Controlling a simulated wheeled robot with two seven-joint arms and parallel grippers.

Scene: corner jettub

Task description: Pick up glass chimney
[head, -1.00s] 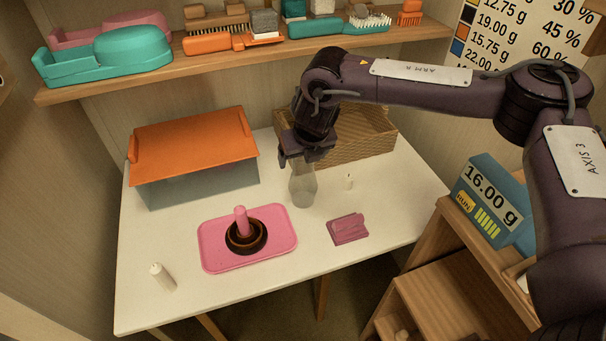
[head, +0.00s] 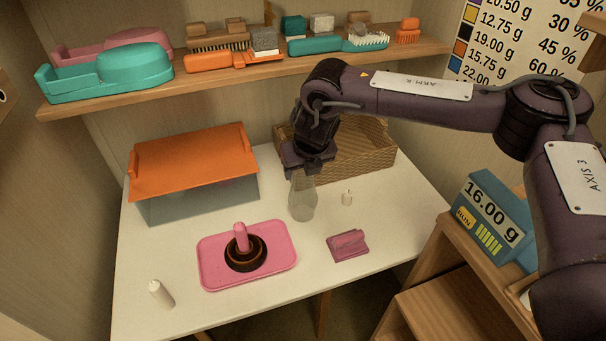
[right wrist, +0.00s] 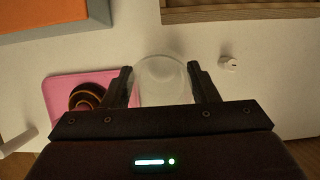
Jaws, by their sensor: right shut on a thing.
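The glass chimney (head: 302,200) is a clear, greyish, see-through tube that stands upright on the white table, or very close above it; I cannot tell which. My right gripper (head: 308,172) is over its top end, coming down from above, and is shut on it. In the right wrist view the round rim of the glass chimney (right wrist: 162,80) shows between the two dark fingers of my right gripper (right wrist: 161,84). My left gripper is not in view.
A pink tray (head: 215,270) with a dark round base and pink candle lies in front. A folded pink cloth (head: 347,245), small white candle (head: 347,198) and white candle (head: 160,294) are on the table. Behind stand a wicker basket (head: 360,150) and an orange-lidded box (head: 195,160).

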